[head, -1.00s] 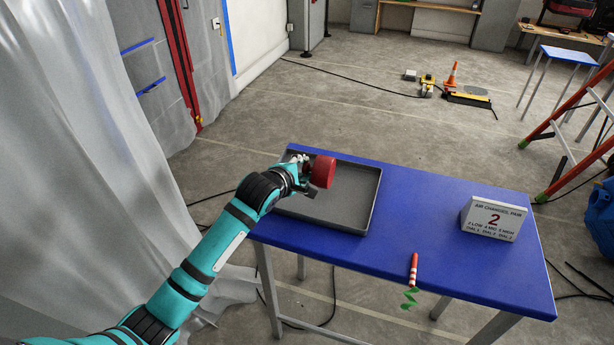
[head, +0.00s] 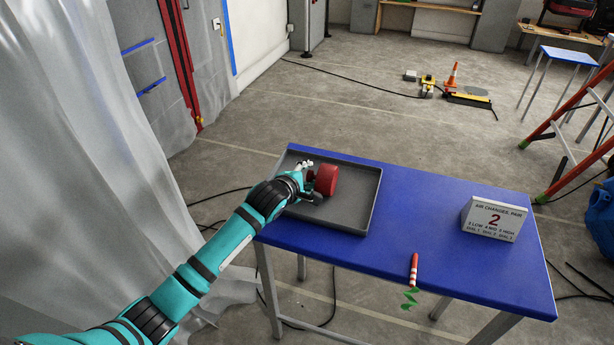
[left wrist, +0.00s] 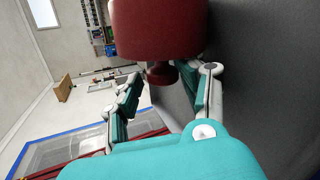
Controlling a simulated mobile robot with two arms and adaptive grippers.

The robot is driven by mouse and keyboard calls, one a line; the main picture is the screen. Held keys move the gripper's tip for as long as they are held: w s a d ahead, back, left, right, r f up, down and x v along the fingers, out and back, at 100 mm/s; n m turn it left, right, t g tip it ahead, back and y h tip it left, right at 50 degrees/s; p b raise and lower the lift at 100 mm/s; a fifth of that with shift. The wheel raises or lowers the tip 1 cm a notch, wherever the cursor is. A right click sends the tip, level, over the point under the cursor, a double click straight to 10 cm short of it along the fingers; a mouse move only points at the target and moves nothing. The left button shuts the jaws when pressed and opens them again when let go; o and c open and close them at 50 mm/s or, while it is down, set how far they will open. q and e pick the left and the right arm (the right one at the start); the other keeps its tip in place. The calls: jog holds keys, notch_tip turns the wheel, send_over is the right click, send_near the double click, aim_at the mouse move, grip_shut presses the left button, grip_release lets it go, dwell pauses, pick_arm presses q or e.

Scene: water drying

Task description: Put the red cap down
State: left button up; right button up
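The red cap (head: 327,180) lies on its side at the grey tray (head: 362,217), and appears to touch the tray's floor. In the left wrist view the red cap (left wrist: 160,28) fills the top, with its small knob (left wrist: 162,74) facing my gripper. My left gripper (head: 309,183) is just left of the cap. In the left wrist view my left gripper (left wrist: 170,88) has its fingers spread, one on each side of the knob, with gaps showing. My right gripper is not in view.
The tray sits on a blue table (head: 420,270). A sign with a 2 (head: 494,219) and a red-and-white striped stick (head: 414,270) are to the right. A pale plastic curtain (head: 90,130) hangs at the left. The table between tray and sign is clear.

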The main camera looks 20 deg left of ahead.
pick_arm(q)
jog(key=shift+o, duration=0.2)
jog(key=shift+f, duration=0.1)
jog(key=v, duration=1.2)
jog(key=shift+p, duration=0.4)
jog(key=o, duration=1)
jog(key=v, duration=1.2)
